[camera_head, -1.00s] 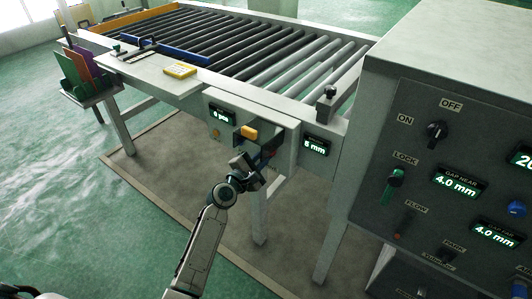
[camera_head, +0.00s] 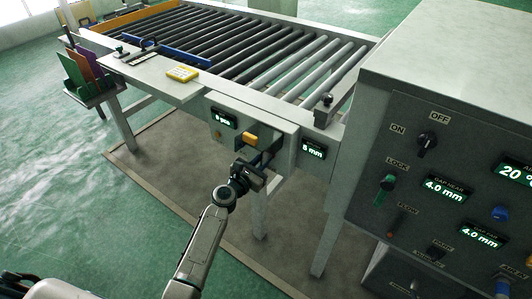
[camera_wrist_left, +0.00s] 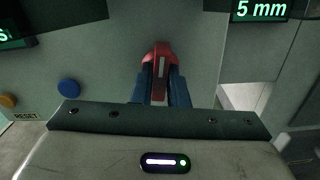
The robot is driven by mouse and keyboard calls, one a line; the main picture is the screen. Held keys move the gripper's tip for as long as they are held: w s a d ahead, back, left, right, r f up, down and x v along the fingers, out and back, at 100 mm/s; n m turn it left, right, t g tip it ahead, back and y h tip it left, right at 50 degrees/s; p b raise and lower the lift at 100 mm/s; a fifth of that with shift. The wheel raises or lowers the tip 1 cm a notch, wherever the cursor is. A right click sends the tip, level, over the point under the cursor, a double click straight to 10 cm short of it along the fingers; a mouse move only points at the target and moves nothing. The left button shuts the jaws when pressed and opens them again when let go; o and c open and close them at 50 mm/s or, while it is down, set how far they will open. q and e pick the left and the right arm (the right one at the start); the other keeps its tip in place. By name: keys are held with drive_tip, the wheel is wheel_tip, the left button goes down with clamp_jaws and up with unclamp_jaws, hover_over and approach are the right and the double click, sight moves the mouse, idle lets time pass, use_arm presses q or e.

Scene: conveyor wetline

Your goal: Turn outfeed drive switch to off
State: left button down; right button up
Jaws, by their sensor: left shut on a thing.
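A red switch knob (camera_wrist_left: 163,52) with a white line along it stands on the grey conveyor panel in the left wrist view. The line runs about upright in that view. My left gripper (camera_wrist_left: 161,88) is shut on this knob, its two blue fingers on either side. In the head view my left gripper (camera_head: 262,168) is at the front of the conveyor's small control box (camera_head: 283,137), and it hides the knob there. No label naming the knob is readable. My right gripper is not in view.
A blue button (camera_wrist_left: 69,88) and an orange button (camera_wrist_left: 8,101) marked RESET sit left of the knob. A large control cabinet (camera_head: 448,60) with an ON/OFF switch (camera_head: 427,143) stands at right.

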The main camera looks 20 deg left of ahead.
use_arm(q)
drive_tip(key=shift+n, duration=0.4)
drive_tip(key=c, duration=1.8)
unclamp_jaws()
drive_tip(key=shift+n, duration=0.3)
drive_tip(key=shift+c, duration=0.2)
drive_tip(key=o, duration=0.4)
drive_tip(key=p+v, duration=0.1)
drive_tip(key=v, duration=0.6)
